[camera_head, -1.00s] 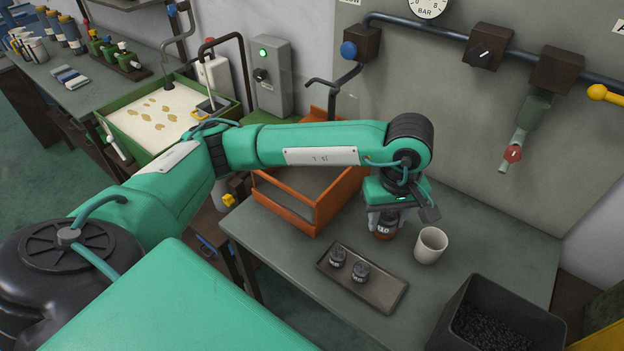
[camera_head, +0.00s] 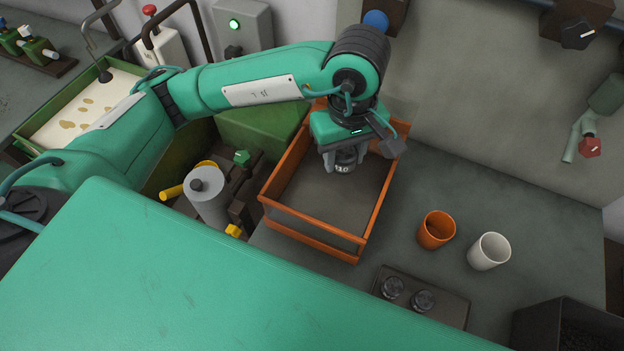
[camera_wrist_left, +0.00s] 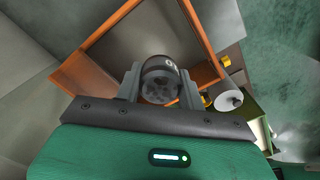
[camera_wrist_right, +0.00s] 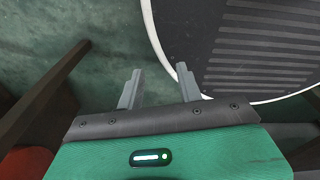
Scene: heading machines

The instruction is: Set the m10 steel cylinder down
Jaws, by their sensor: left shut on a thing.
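The m10 steel cylinder (camera_head: 345,166) is a dark, short cylinder with white "10" lettering. My left gripper (camera_head: 344,160) is shut on it and holds it upright over the orange-framed tray (camera_head: 312,242), towards its back right. In the left wrist view the cylinder (camera_wrist_left: 160,82) sits between both fingers, with the tray's orange rim around and beyond it. I cannot tell whether its base touches the tray floor. My right gripper (camera_wrist_right: 156,78) shows only in the right wrist view; its fingers are apart with nothing between them.
An orange cup (camera_head: 436,231) and a white cup (camera_head: 489,251) stand right of the tray. A dark small tray (camera_head: 449,304) with two dark cylinders lies at the front. A black bin (camera_head: 565,325) is at the lower right. The bench behind the cups is clear.

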